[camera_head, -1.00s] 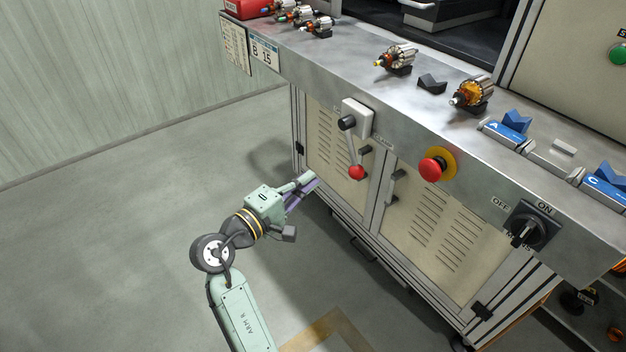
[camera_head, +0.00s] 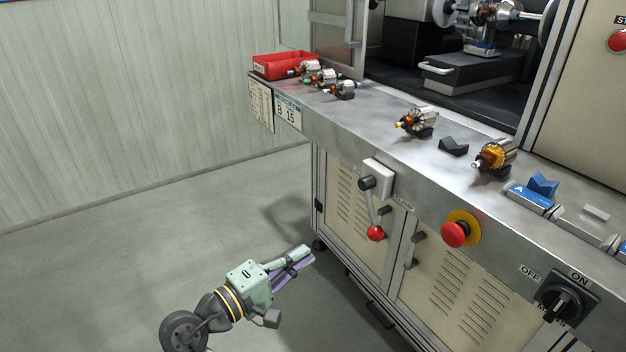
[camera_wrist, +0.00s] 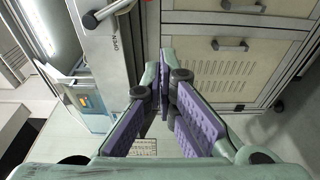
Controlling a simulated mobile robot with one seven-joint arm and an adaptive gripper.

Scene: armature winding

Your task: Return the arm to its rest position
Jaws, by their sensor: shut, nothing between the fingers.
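My gripper (camera_head: 298,262) is in front of the machine cabinet, low and to the left of the clamp lever, in the head view. It is shut and empty, and its fingers point to the upper right. In the wrist view my gripper's purple-padded fingers (camera_wrist: 166,75) come together at the far end with nothing between them. The cabinet's cream doors (camera_wrist: 215,65) lie beyond the fingers, and I see no contact. My forearm shows at the bottom of the head view; the rest of my arm is out of frame.
The bench edge carries a clamp lever with a red knob (camera_head: 376,233), a red stop button (camera_head: 456,232) and a black rotary switch (camera_head: 567,300). Several armatures and a red bin (camera_head: 283,66) stand on the bench top (camera_head: 375,105). The floor (camera_head: 120,270) to the left is clear.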

